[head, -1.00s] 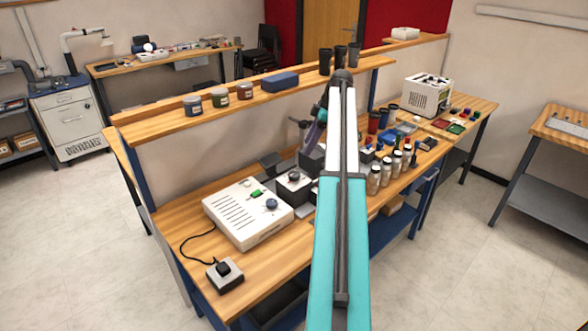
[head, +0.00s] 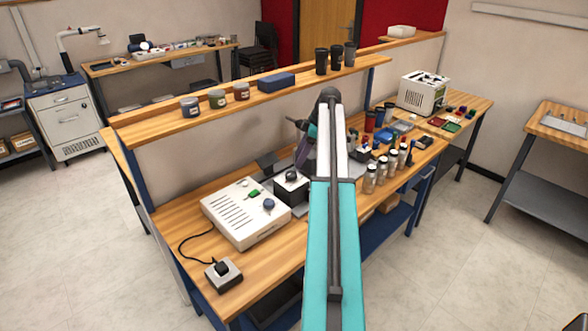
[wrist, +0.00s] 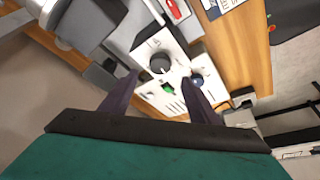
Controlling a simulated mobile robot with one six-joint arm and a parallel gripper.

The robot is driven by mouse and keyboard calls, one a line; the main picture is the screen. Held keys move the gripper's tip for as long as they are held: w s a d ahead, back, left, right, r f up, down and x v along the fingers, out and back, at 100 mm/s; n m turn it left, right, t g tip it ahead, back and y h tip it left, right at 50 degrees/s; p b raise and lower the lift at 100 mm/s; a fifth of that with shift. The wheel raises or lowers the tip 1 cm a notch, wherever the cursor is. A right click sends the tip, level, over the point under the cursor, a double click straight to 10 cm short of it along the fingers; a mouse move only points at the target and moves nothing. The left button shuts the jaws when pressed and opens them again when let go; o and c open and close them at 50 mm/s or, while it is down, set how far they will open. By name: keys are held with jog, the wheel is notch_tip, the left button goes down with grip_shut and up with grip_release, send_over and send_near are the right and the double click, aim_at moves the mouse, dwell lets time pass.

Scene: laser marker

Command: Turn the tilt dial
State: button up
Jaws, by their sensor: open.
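A dark round knob (head: 291,175) sits on a small black block with a light face, right of the white control box (head: 228,212). It looks like the tilt dial, but I cannot read its label. In the wrist view the knob (wrist: 159,65) shows on its light plate, between and beyond the fingertips. My gripper (wrist: 160,77) is open and empty, its two purple fingers apart and pointing at the knob. In the head view my gripper (head: 303,156) is just above and right of the block, partly hidden by my arm. I cannot tell whether it touches anything.
The white box carries a green switch (head: 254,194) and a blue knob (head: 269,204). A small wired box (head: 223,273) stands in front. Several bottles (head: 381,168) stand to the right. A raised shelf (head: 150,127) with jars runs behind.

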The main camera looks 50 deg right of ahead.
aim_at(291, 173)
jog(key=shift+p+x, duration=1.2)
jog(key=shift+x, duration=2.75)
jog(key=c, duration=1)
jog(key=shift+d, duration=0.15)
